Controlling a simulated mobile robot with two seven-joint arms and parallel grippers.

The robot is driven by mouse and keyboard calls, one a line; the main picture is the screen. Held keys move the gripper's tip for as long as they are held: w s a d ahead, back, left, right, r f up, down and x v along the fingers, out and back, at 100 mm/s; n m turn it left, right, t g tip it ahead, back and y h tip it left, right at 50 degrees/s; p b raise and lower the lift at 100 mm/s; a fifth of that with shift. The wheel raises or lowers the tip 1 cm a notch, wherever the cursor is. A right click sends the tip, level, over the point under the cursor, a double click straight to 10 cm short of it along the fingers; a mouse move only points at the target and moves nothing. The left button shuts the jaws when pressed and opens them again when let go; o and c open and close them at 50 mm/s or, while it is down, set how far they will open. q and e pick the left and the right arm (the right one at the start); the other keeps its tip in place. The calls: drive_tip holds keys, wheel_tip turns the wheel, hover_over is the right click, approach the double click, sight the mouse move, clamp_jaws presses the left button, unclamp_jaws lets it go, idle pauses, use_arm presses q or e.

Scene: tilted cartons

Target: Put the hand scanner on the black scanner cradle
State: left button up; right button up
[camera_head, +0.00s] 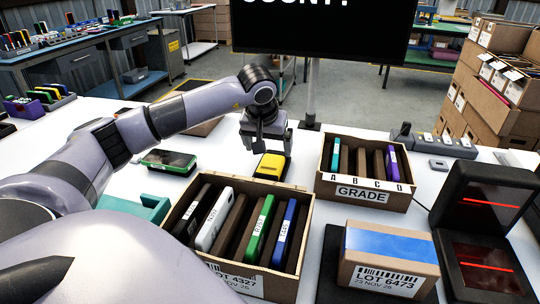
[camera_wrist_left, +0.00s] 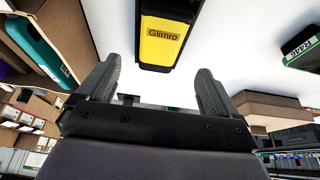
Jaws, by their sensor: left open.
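A yellow and black handheld device (camera_head: 270,166), which I take for the hand scanner, lies on the white table behind the open carton. In the left wrist view it shows a "Glimro" label (camera_wrist_left: 163,33). My left gripper (camera_head: 265,143) is open and empty just above and behind it. In the left wrist view the device lies beyond and between the spread fingertips (camera_wrist_left: 158,72), apart from them. A black two-part unit with red lines (camera_head: 488,225) stands at the right; I cannot tell whether it is the scanner cradle. My right gripper is not in view.
A carton of coloured cases (camera_head: 240,275) stands in front, and a GRADE carton (camera_head: 365,195) is right of the device. A green-edged device (camera_head: 168,160) lies left. A LOT 6473 box (camera_head: 392,265) is front right. A monitor post (camera_head: 313,95) rises behind.

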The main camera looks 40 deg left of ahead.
use_arm(q)
drive_tip(key=v, duration=0.5)
drive_tip(key=shift+s+d+r, duration=0.1)
drive_tip(key=shift+s+r, duration=0.05)
drive_tip(key=shift+r, duration=0.2)
